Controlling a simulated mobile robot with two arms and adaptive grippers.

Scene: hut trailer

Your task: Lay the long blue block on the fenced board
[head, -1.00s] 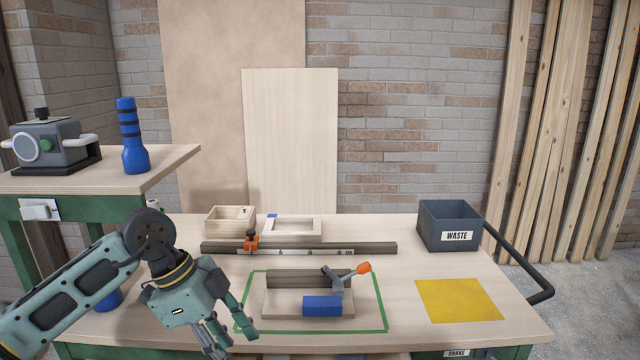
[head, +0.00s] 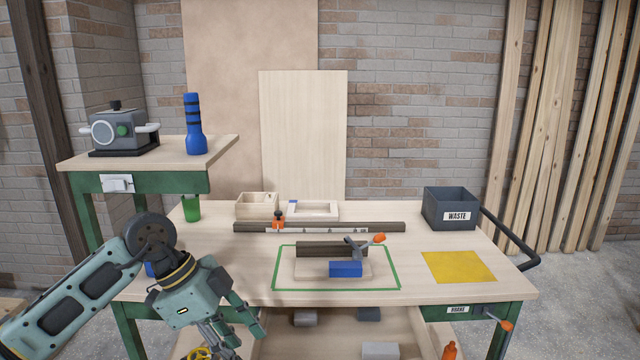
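A blue block (head: 345,269) sits at the front of a pale board (head: 308,270) on the workbench. I see no second blue block to compare its length with. The board has a dark fence (head: 325,248) along its back and a grey clamp with an orange handle (head: 378,239) at the right. A green outline (head: 283,282) surrounds the board. My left gripper (head: 246,338) is open and empty, in front of the bench's front edge, lower left of the board and apart from it. My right gripper is out of view.
A dark WASTE bin (head: 450,210) and a yellow sheet (head: 458,267) are on the right of the bench. A long dark rail (head: 350,227), a wooden box (head: 257,206) and a wooden frame (head: 325,210) lie behind the board. A lower shelf (head: 335,340) holds grey blocks.

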